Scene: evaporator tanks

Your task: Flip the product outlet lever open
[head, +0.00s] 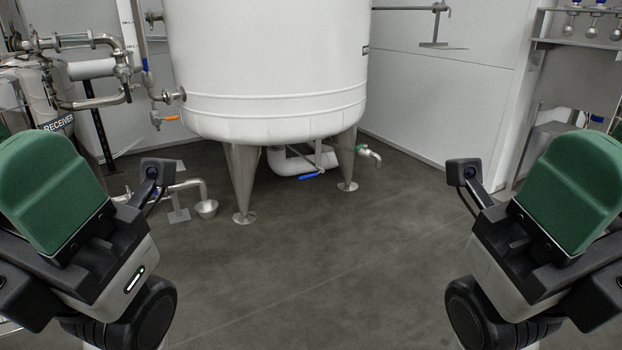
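A large white tank (270,70) stands on metal legs in the middle of the head view. Under it, a white outlet pipe (295,162) carries a blue lever (311,176). A small valve with a green handle (360,148) sits on a short spout at the tank's lower right. An orange lever (172,118) is on a valve at its lower left. No label shows which one is the product outlet lever. My two arms show at the lower left and lower right, well apart from the tank and its levers. No gripper fingertips are visible.
Pipework (100,70) and a vessel marked RECEIVER (52,120) stand at the left. A low pipe ends over a small metal cup (207,208) on the floor. A metal rack (570,70) stands at the right. The grey floor (310,270) in front of the tank is clear.

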